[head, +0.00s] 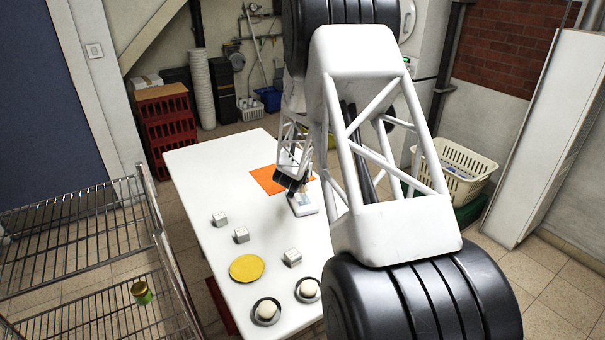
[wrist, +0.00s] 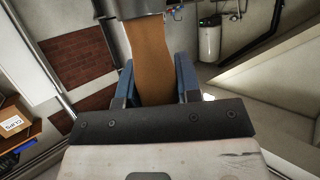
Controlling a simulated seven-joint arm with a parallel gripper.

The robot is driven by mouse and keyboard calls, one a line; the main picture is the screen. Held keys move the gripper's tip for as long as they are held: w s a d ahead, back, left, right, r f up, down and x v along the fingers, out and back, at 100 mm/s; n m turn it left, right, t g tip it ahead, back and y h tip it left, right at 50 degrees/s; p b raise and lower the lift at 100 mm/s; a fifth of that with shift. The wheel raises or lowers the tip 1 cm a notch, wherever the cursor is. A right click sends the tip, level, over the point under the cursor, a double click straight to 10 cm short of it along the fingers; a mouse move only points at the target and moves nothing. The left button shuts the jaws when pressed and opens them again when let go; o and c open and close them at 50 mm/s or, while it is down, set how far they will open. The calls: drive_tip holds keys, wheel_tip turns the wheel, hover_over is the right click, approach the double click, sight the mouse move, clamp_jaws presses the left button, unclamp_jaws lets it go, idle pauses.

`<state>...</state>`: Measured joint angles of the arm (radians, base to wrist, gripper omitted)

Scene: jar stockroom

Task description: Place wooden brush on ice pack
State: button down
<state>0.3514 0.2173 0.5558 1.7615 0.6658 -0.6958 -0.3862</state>
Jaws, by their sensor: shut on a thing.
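My gripper (head: 288,184) is low over the far half of the white table (head: 200,180). In the wrist view its blue fingers (wrist: 154,78) are shut on the brown wooden handle of the wooden brush (wrist: 149,48). A grey metal-like part crosses the top of that view beyond the handle. A flat orange sheet (head: 263,181) lies beside the gripper.
Several small grey-white cubes (head: 241,235), a yellow disc (head: 246,267) and two dark dishes with white round things (head: 267,311) are on the near table. A wire rack (head: 75,245) holding a green jar (head: 141,292) stands left. My arm hides the table's right side.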

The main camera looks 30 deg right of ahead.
drive_tip(key=shift+f, duration=1.75)
drive_tip(key=shift+f, duration=0.1)
drive_tip(key=c, duration=0.8)
unclamp_jaws()
drive_tip(key=shift+s+a+r, duration=0.3)
drive_tip(key=v, duration=1.1)
drive_tip(key=shift+f, duration=0.1)
drive_tip(key=shift+a, duration=0.1)
